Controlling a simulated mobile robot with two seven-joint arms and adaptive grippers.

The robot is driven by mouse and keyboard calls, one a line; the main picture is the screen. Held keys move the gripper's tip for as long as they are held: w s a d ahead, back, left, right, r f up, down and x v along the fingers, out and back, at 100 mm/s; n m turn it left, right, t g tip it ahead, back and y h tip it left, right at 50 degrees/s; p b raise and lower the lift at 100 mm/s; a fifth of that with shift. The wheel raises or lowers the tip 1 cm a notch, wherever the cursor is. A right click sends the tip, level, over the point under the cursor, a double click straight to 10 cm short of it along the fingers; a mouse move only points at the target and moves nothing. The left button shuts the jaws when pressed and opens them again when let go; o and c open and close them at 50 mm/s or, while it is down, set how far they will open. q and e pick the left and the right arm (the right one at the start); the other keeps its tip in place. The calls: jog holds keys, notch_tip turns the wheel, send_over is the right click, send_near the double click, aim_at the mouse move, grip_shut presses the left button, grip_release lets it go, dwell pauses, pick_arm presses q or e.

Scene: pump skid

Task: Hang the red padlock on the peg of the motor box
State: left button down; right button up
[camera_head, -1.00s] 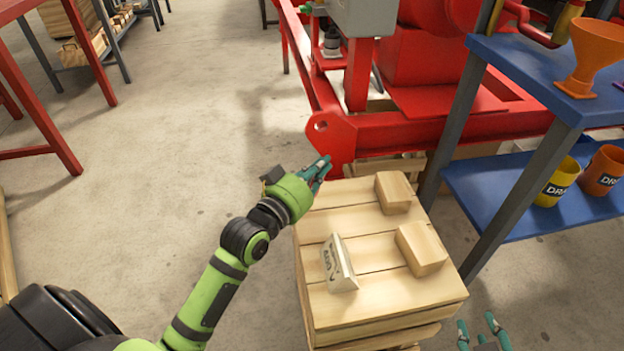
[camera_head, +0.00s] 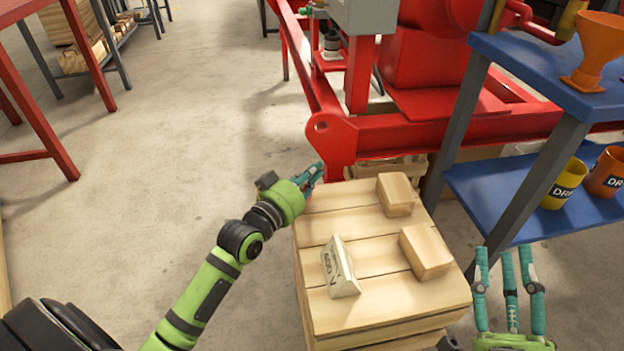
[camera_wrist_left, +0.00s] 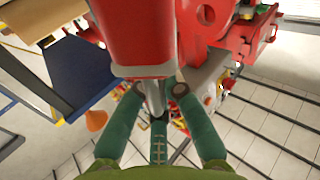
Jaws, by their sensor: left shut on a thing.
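The red padlock (camera_wrist_left: 135,40) fills the upper middle of the left wrist view, with a grey metal part below it between the fingers. My left gripper (camera_wrist_left: 155,95) is shut on it. In the head view my left gripper (camera_head: 316,172) is above the back left corner of the wooden crate, and its hand hides most of the padlock. A grey box (camera_head: 362,14), probably the motor box, stands on the red skid at the top; I cannot make out its peg clearly. My right gripper (camera_head: 508,255) is open and empty at the lower right, its fingers spread.
The wooden crate (camera_head: 385,300) carries two wooden blocks (camera_head: 394,196) and a white wedge-shaped sign (camera_head: 341,268). The red skid frame (camera_head: 335,140) is behind it. A blue shelf (camera_head: 510,195) with mugs and an orange funnel (camera_head: 592,55) stands at the right.

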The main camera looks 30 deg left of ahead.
pick_arm(q)
jog(key=shift+f, duration=0.35)
jog(key=shift+f+p, duration=0.1)
jog(key=shift+p, duration=0.2)
pick_arm(e)
jog(key=shift+w+d+f+g+h, duration=0.1)
jog(key=shift+w+f+g+h, duration=0.15)
jog(key=shift+f, duration=0.2)
jog(key=shift+w+d+f+g+h, duration=0.15)
jog(key=shift+f+g, duration=0.1)
jog(key=shift+f, duration=0.15)
pick_arm(q)
jog(key=shift+f, duration=0.1)
pick_arm(e)
jog(key=shift+a+r, duration=0.1)
pick_arm(q)
jog(key=c, duration=1.7)
grip_release()
jog(key=o, duration=0.3)
pick_arm(e)
jog(key=shift+s+r, duration=0.1)
